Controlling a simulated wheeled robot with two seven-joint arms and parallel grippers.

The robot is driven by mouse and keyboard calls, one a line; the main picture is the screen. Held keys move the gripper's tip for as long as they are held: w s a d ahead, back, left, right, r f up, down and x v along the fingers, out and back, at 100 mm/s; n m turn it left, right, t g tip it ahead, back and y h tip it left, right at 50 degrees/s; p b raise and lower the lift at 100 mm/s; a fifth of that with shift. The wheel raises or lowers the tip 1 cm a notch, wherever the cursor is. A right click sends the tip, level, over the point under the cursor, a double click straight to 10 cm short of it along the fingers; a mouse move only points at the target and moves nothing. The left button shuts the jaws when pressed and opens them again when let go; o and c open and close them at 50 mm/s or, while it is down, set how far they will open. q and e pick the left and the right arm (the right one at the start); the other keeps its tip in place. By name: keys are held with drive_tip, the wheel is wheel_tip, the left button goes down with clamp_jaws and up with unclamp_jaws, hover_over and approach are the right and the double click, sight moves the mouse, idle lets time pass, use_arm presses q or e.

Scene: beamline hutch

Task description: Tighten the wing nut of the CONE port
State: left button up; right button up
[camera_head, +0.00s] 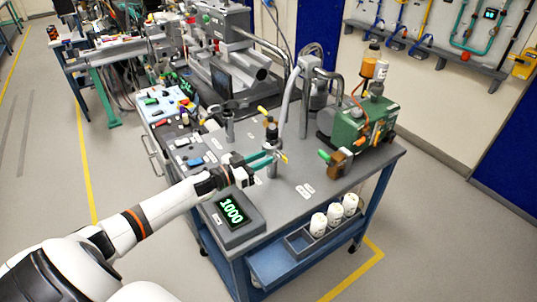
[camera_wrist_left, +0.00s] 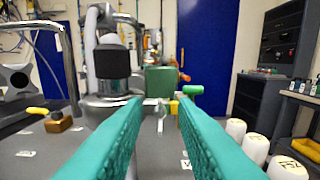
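My left gripper (camera_head: 262,160) has teal fingers and reaches in over the grey table, level with a short metal post (camera_head: 272,140). A small yellow piece (camera_head: 284,158) shows just past its fingertips. In the left wrist view the fingers (camera_wrist_left: 160,105) stand apart. A small pale, upright wing-like piece (camera_wrist_left: 160,113) shows between the tips; I cannot tell whether it is the wing nut or how near it is. A metal flanged port (camera_wrist_left: 108,92) stands left of it. Another yellow piece (camera_head: 262,110) sits behind the post. No CONE label is readable. My right gripper is not in view.
A green pump (camera_head: 362,125) with bottles stands at the right, with a green knob (camera_head: 325,156) on a brown block. A display (camera_head: 232,212) reading 1000 lies at the front. White containers (camera_head: 318,224) stand in a side tray. Tall bent pipes (camera_head: 303,95) rise behind the gripper.

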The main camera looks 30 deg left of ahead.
sight(276, 157)
use_arm(q)
drive_tip(key=x, duration=0.2)
drive_tip(key=shift+w+d, duration=0.1)
drive_tip(key=shift+w, duration=0.15)
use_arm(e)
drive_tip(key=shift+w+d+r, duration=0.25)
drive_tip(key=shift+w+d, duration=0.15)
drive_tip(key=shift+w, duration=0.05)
use_arm(q)
drive_tip(key=shift+c, duration=0.5)
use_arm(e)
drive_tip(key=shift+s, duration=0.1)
use_arm(q)
clamp_jaws()
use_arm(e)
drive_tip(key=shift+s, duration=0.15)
